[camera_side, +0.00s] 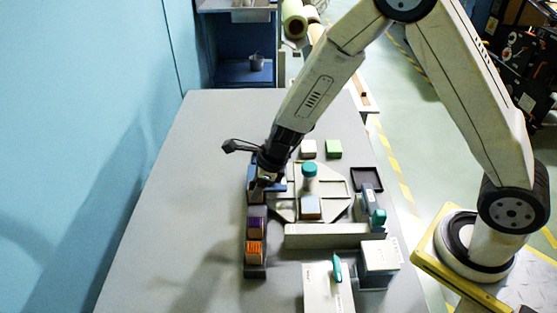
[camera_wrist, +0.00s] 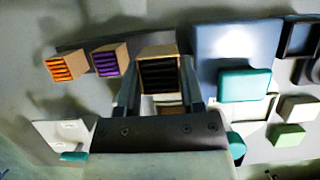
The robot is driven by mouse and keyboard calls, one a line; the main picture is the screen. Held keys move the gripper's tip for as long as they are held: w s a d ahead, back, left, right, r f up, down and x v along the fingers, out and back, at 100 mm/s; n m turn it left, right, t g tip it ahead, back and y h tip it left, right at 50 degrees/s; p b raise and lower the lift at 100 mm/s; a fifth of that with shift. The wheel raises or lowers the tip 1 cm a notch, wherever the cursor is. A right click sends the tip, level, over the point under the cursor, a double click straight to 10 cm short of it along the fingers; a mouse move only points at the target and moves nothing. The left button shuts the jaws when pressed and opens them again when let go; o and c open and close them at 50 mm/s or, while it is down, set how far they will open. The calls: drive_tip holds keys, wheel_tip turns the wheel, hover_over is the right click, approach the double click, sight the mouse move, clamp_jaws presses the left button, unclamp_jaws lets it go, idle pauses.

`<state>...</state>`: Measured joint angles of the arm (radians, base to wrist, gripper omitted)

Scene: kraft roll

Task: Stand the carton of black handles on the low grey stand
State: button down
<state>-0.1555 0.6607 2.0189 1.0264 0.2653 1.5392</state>
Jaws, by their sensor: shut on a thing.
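The carton of black handles (camera_wrist: 160,76) is a tan box with a dark slatted face, held between the fingers of my gripper (camera_wrist: 158,92) in the wrist view. In the side view my gripper (camera_side: 264,182) is low over the far end of a long, dark grey low stand (camera_side: 256,271), and it mostly hides the carton. A carton of purple handles (camera_side: 256,227) and a carton of orange handles (camera_side: 254,251) stand in a row on that stand, nearer the camera. I cannot tell whether the held carton touches the stand.
White (camera_side: 309,147) and green (camera_side: 333,148) blocks lie behind. The table's left side is clear.

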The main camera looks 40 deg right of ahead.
sight(258, 200)
drive_tip(key=shift+f, duration=1.75)
drive_tip(key=shift+f, duration=0.8)
idle(1.5)
drive_tip(key=shift+c, duration=0.7)
unclamp_jaws()
drive_tip(key=shift+r, duration=0.1)
drive_tip(key=shift+s+d+r, duration=0.15)
drive_tip(key=shift+d+r, duration=0.1)
drive_tip(key=shift+r, duration=0.4)
drive_tip(key=v, duration=0.6)
drive_tip(key=shift+s, duration=0.2)
